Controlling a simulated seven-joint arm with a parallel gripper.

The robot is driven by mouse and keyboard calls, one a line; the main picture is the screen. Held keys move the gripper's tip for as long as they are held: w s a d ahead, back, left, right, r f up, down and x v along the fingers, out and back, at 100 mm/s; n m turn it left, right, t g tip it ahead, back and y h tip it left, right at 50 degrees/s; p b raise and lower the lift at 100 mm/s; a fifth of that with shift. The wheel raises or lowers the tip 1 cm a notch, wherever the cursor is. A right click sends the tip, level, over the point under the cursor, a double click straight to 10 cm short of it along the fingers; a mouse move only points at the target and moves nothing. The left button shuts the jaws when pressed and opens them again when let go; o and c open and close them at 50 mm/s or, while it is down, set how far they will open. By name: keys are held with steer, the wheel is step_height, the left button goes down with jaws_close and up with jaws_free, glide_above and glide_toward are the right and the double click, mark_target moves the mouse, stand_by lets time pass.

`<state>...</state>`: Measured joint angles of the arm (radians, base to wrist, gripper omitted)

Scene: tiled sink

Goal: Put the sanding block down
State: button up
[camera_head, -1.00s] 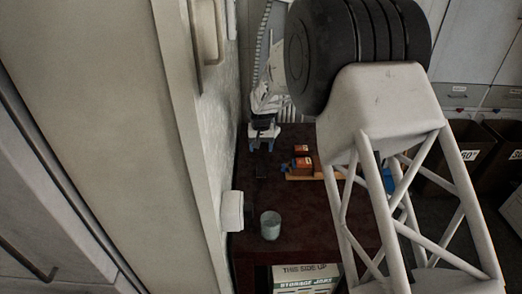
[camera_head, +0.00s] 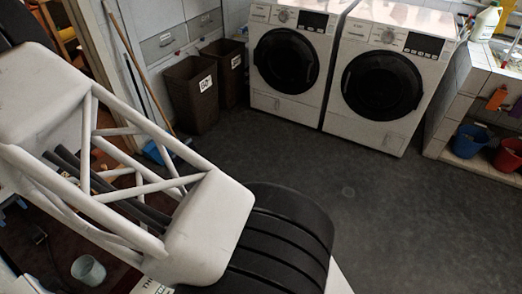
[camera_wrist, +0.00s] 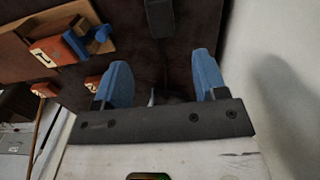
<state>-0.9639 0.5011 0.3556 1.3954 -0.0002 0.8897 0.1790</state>
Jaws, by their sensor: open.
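My gripper (camera_wrist: 160,85) shows in the wrist view with its two blue fingers spread apart and nothing held between them. A dark grey block (camera_wrist: 158,18) lies on the dark red-brown table (camera_wrist: 205,28), just beyond the fingertips and apart from them. It may be the sanding block, but its look alone does not settle this. Orange blocks with white marks (camera_wrist: 60,48) and a blue object (camera_wrist: 97,42) are at the left by a wooden board (camera_wrist: 40,25). In the head view, my arm covers much of the left side, and I cannot make out the block there.
A pale wall (camera_wrist: 275,70) stands close at the right of the gripper. In the head view, a cup (camera_head: 88,270) stands on the table. Bins (camera_head: 191,92), two washing machines (camera_head: 388,75) and buckets (camera_head: 470,141) stand around open dark floor (camera_head: 375,215).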

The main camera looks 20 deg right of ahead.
steer(key=w+d+r+m, duration=0.1)
steer(key=w+d+r, duration=0.1)
steer(key=d+r, duration=0.95)
steer(key=w+d+r+m+t, duration=0.15)
steer(key=d+r, duration=0.35)
steer(key=d, duration=1.4)
steer(key=w+d+r+m+g, duration=0.1)
steer(key=d+r+m, duration=0.1)
steer(key=d+r, duration=1)
steer(key=s+d+m+t, duration=0.1)
steer(key=s+d, duration=0.5)
steer(key=d, duration=0.4)
steer(key=s+d+r+m, duration=0.1)
steer(key=s+d, duration=0.6)
steer(key=d, duration=0.3)
steer(key=s+d+m+t, duration=0.1)
steer(key=s+d, duration=0.5)
steer(key=d, duration=0.5)
steer(key=s+d+f+m, duration=0.1)
steer(key=s+d+f, duration=0.1)
steer(key=s+d, duration=0.4)
steer(key=s, duration=0.5)
steer(key=shift+f+m, duration=0.35)
steer(key=shift+f, duration=0.05)
steer(key=shift+d, duration=0.1)
steer(key=o, duration=0.5)
